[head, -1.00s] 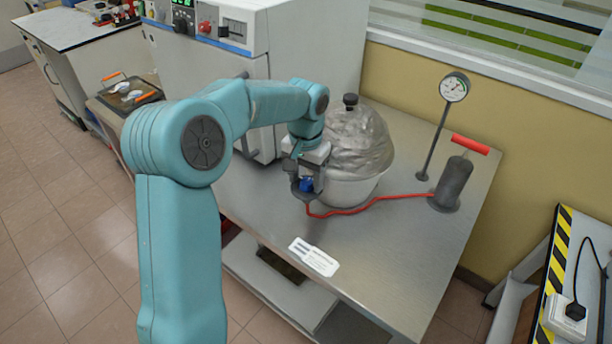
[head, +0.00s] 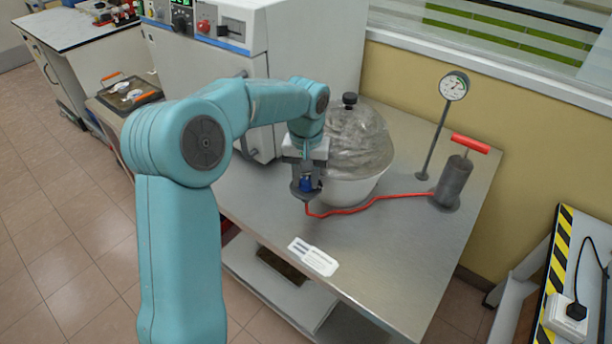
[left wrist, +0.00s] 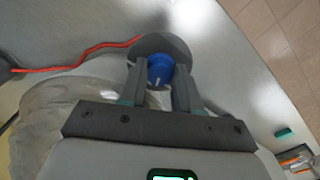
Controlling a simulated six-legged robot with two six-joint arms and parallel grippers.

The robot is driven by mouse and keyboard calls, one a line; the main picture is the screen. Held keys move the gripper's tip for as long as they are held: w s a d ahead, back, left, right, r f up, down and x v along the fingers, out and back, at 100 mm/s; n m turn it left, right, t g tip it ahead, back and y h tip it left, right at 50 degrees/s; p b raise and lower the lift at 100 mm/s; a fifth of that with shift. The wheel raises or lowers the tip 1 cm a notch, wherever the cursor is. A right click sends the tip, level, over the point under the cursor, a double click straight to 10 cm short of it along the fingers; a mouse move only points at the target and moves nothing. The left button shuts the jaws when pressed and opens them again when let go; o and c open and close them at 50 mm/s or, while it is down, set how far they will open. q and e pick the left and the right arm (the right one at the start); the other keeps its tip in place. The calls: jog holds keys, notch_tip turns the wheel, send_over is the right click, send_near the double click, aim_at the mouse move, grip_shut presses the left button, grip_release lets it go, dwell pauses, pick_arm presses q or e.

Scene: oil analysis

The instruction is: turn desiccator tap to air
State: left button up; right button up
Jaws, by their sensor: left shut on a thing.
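The desiccator (head: 358,150), a white bowl under a clear dome with a black knob on top, stands on the metal bench. Its tap (head: 306,184) has a blue handle and sits at the bowl's front left. My left gripper (head: 306,186) is shut on the blue tap handle, which also shows between the fingers in the left wrist view (left wrist: 160,70). A white line shows on the handle there. The grey round tap body lies just beyond the fingertips. My right gripper is not in view.
A red hose (head: 370,203) runs from the tap to a grey hand pump (head: 455,180) with a red handle. A gauge (head: 453,87) on a stand is behind it. A white label card (head: 313,256) lies at the bench's front edge. A large oven cabinet (head: 235,65) stands at the back left.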

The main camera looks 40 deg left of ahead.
pick_arm(q)
jog(key=n, duration=0.4)
jog(key=shift+n, duration=0.3)
jog(key=shift+r+n+b, duration=0.1)
jog(key=shift+n+b, duration=0.2)
jog(key=shift+n, duration=1.3)
jog(key=shift+a, duration=0.1)
jog(key=o, duration=1.1)
jog(key=shift+c, duration=0.2)
